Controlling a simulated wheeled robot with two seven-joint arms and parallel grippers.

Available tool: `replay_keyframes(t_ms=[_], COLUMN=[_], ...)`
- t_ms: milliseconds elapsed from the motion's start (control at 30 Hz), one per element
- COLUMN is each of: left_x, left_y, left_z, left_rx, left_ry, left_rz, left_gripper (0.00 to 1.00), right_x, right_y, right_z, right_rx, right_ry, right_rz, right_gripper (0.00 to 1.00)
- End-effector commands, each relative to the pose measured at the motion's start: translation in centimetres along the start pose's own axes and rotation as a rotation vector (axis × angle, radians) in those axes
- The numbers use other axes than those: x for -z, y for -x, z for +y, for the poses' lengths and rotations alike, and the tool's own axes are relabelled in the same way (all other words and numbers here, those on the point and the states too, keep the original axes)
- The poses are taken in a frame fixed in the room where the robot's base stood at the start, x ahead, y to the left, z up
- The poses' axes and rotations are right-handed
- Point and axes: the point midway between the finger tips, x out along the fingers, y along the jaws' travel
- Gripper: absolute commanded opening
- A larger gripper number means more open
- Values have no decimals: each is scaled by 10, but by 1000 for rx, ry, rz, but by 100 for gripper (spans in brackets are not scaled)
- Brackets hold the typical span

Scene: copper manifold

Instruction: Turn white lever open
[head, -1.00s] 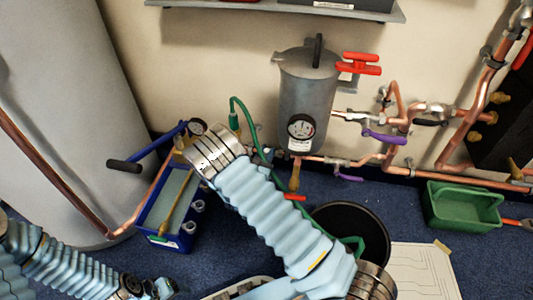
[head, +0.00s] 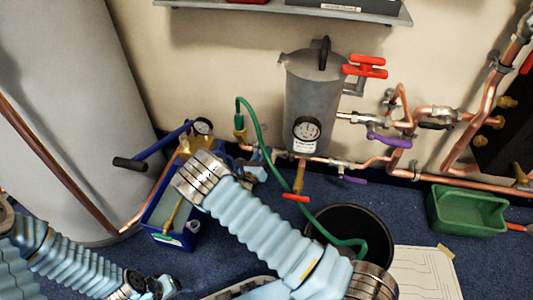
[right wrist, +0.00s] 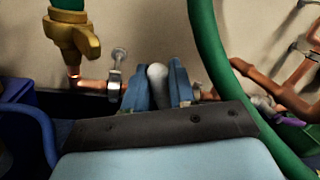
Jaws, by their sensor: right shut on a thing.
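The white lever (right wrist: 157,74) shows in the right wrist view as a rounded pale knob standing in front of the copper pipe. My right gripper (right wrist: 158,66) has its two blue fingers on either side of the knob and is shut on it. In the head view my right gripper (head: 257,166) is at the low pipe left of the grey tank, and the lever cannot be made out there. My left gripper (head: 165,287) is low at the left, away from the pipes; its jaw opening is unclear.
A green hose (head: 262,152) loops close beside my right gripper into a black bucket (head: 322,222). A blue box (head: 158,238) with a pump stands left. The grey tank (head: 312,85) and purple-handled valves (head: 388,139) are to the right. A green tray (head: 465,212) lies far right.

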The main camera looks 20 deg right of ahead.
Motion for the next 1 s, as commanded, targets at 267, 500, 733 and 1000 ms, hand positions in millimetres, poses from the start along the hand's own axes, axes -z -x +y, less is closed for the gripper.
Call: replay_keyframes(t_ms=[267, 500, 733, 1000], left_x=[0, 0, 0, 0], left_y=[-1, -1, -1, -1], left_z=[0, 0, 0, 0], left_rx=[0, 0, 0, 0], left_ry=[0, 0, 0, 0], left_rz=[0, 0, 0, 0], left_gripper=[63, 63, 63, 63], right_x=[1, 1, 2, 1], right_y=[2, 3, 3, 3], right_z=[9, 11, 11, 11], right_rx=[-2, -1, -2, -2], right_ry=[119, 154, 156, 155], right_rz=[-24, -30, -30, -30], right_gripper=[0, 0, 0, 43])
